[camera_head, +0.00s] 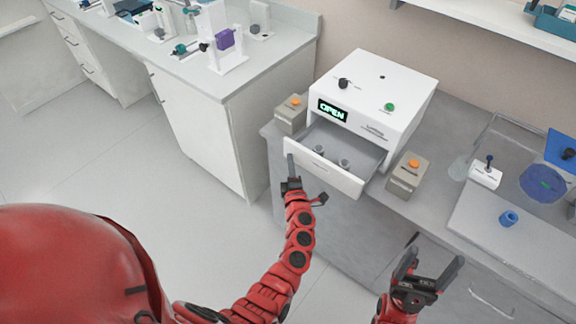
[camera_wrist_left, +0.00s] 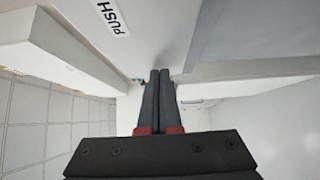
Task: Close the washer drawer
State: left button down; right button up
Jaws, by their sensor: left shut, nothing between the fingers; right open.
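The white washer (camera_head: 381,97) stands on the grey counter with a green "OPEN" display (camera_head: 332,110) on its front. In the left wrist view the closed fingers (camera_wrist_left: 158,100) point ahead, beside a white surface with a "PUSH" label (camera_wrist_left: 113,17). My right gripper (camera_head: 428,268) is open and empty, in front of the counter, lower right of the drawer.
Grey boxes with orange buttons stand left (camera_head: 291,113) and right (camera_head: 407,174) of the washer. Further right are a small white box (camera_head: 485,174), a blue ring-shaped piece (camera_head: 509,218) and a clear case. A second bench (camera_head: 262,74) with equipment stands at the back left.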

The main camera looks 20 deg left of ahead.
aim_at(316, 142)
pick_arm(q)
jog(key=w+d+b, duration=0.1)
jog(key=w+b, duration=0.1)
jog(key=w, duration=0.2)
jog(key=w+d+b, duration=0.2)
jog(key=w+b, duration=0.1)
jog(key=w, duration=0.1)
jog(key=w+d+b, duration=0.1)
jog(key=w+b, duration=0.2)
jog(key=w, duration=0.1)
jog(key=shift+w+d+f, duration=0.1)
jog(key=shift+w+d, duration=0.2)
jog(key=shift+w, duration=0.1)
jog(key=shift+w+d, duration=0.1)
jog(key=shift+w, duration=0.1)
jog(key=shift+r, duration=0.3)
jog(key=shift+w+d+r, duration=0.1)
jog(key=shift+w+r, duration=0.05)
